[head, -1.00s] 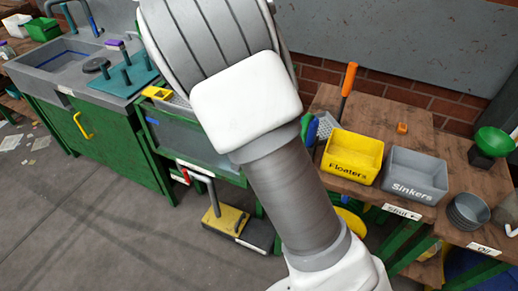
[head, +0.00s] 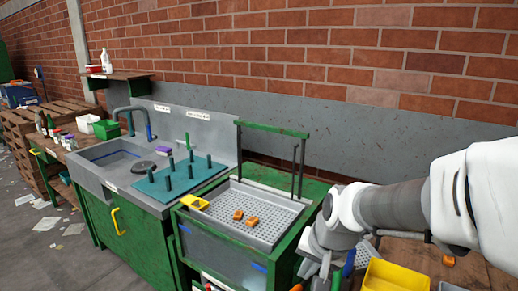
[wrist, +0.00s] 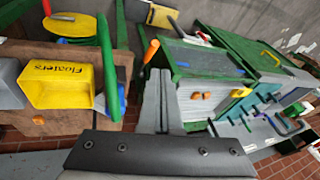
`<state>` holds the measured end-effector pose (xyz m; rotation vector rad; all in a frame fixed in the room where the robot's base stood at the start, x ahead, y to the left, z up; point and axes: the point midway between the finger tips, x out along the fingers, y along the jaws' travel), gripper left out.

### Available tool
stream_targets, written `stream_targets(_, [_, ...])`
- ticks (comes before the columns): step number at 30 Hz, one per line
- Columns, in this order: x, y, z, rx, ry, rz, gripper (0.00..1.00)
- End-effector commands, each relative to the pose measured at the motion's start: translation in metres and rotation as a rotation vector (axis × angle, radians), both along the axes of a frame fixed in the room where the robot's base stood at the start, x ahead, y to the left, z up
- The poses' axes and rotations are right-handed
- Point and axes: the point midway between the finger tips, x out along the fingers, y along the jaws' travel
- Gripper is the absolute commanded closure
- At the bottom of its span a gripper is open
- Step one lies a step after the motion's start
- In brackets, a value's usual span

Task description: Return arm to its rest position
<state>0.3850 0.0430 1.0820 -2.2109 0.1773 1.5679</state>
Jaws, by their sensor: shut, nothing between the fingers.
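My arm (head: 400,207) reaches in from the right in the head view, bent down toward the wooden table. My gripper (head: 322,272) hangs at its end near the right side of the green perforated-tray stand; its fingertips are hard to make out there. In the wrist view my gripper (wrist: 160,75) is shut, its fingers together and empty. The wrist picture is upside down, with the brick wall at the bottom. The yellow Floaters bin (wrist: 62,86) lies left of the fingers there, and the perforated tray lies right of them.
Orange pieces (head: 238,214) lie on the perforated tray (head: 275,235); another piece (head: 449,261) lies on the table behind the yellow bin (head: 395,277). A green upright frame (head: 275,128) rises behind the tray. A sink (head: 110,158) and teal peg board (head: 180,176) stand left. The brick wall is behind.

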Motion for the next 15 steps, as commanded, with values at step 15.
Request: stream_targets(15, [-0.115, -0.036, 0.079, -0.221, -0.142, 0.286, 1.0])
